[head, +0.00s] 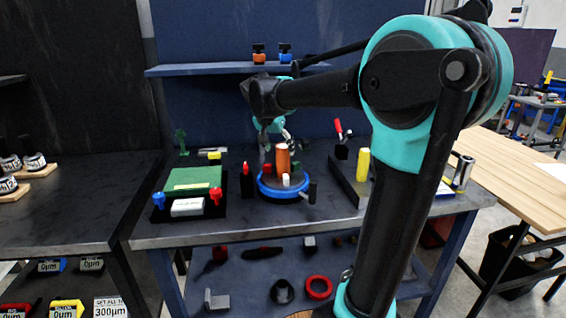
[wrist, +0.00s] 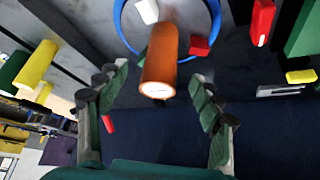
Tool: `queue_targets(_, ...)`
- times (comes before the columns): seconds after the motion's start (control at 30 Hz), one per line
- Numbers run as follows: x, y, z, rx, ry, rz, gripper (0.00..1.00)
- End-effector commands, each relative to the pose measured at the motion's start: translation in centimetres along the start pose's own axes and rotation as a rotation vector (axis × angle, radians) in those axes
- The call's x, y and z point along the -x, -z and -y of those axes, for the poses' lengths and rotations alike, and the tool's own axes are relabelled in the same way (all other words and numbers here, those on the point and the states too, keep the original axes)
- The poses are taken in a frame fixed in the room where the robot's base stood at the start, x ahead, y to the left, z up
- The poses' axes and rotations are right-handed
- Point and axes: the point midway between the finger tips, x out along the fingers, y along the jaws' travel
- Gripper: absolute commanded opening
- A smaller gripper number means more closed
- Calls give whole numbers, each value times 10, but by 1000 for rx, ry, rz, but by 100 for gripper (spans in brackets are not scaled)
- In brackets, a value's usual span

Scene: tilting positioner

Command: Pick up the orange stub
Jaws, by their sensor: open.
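The orange stub (head: 283,161) is a plain cylinder standing on the blue-rimmed round positioner (head: 268,191) on the workbench. In the wrist view the stub (wrist: 160,58) points its pale end at the camera, and the blue ring (wrist: 124,38) shows beyond it. My gripper (head: 277,143) is behind and above the stub in the head view, partly hidden by it. In the wrist view my gripper (wrist: 152,82) is open, one finger on each side of the stub's near end, with gaps visible on both sides. It holds nothing.
A white block (head: 287,180) and a red block (wrist: 199,46) sit on the positioner beside the stub. A red-topped post (head: 246,170) is to its left, by a green plate (head: 194,178). A yellow cylinder (head: 363,164) stands to the right. A shelf (head: 210,70) runs behind.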

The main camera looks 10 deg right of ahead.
Motion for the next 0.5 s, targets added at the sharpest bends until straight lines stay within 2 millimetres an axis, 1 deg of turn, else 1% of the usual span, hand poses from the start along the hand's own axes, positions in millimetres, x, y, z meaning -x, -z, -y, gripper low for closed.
queue_targets(0.03, -8, 1, 0, -1, -1, 0, 66)
queue_targets(0.1, -16, 0, 0, 0, -1, 0, 66)
queue_targets(0.27, -24, 0, 0, 0, 0, 0, 66)
queue_targets(0.37, -33, 2, 1, -1, -1, 0, 66)
queue_targets(0.5, -54, 6, 3, -1, 0, 0, 66)
